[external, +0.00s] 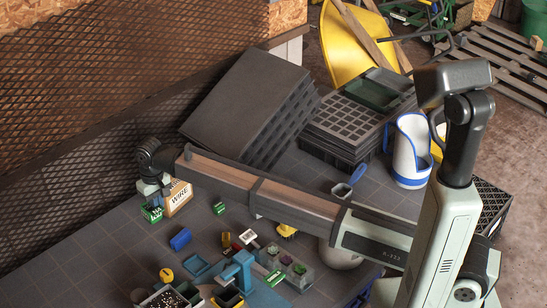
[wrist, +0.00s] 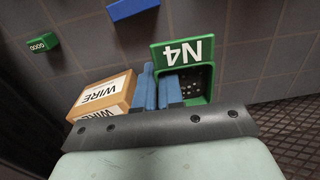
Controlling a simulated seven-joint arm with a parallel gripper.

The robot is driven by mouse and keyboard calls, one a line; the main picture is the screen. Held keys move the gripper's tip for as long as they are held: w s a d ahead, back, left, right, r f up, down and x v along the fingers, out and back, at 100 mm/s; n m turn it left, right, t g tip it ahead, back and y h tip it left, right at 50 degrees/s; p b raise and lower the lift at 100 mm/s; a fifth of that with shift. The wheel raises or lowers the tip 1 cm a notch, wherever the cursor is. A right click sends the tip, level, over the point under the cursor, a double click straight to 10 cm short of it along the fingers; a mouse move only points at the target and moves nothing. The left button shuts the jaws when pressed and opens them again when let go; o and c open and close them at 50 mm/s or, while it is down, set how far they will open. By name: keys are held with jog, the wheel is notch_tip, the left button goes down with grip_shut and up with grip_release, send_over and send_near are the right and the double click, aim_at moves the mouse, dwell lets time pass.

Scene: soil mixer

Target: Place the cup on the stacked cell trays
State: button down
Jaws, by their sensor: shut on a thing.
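A small green cup (wrist: 182,52) marked N4, with a dark speckled inside, is in my gripper (wrist: 159,82) in the wrist view. One blue finger is inside it and the other outside, shut on its side wall. In the external view the gripper (external: 152,192) is low at the far left, with the green cup (external: 152,213) at its tip; whether it touches the table is unclear. The stacked cell trays (external: 345,125) stand right of centre at the back, black with a grid of cells. A dark green-tinted tray (external: 372,93) lies on their far part.
A WIRE box (external: 178,197) stands right beside the cup.

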jog(key=w+d+r+m, duration=0.25)
jog(key=w+d, duration=0.35)
jog(key=d, duration=1)
jog(key=w+d+r+m, duration=0.2)
jog(key=w+d+r, duration=0.35)
jog(key=d, duration=1.05)
jog(key=w+d+r+m, duration=0.2)
jog(key=w+d, duration=0.6)
jog(key=d, duration=0.8)
jog(key=w+d+r+m, duration=0.2)
jog(key=d, duration=0.9)
jog(key=w+d+r+m, duration=0.1)
jog(key=w+d+m, duration=0.1)
jog(key=d, duration=0.9)
jog(key=w+d+r+m, duration=0.2)
jog(key=d, duration=1)
jog(key=w+a+n, duration=0.4)
jog(key=w+a, duration=1.9)
jog(key=w, duration=0.3)
jog(key=shift+s+f, duration=0.1)
jog(key=shift+f, duration=4.95)
jog(key=shift+f, duration=0.1)
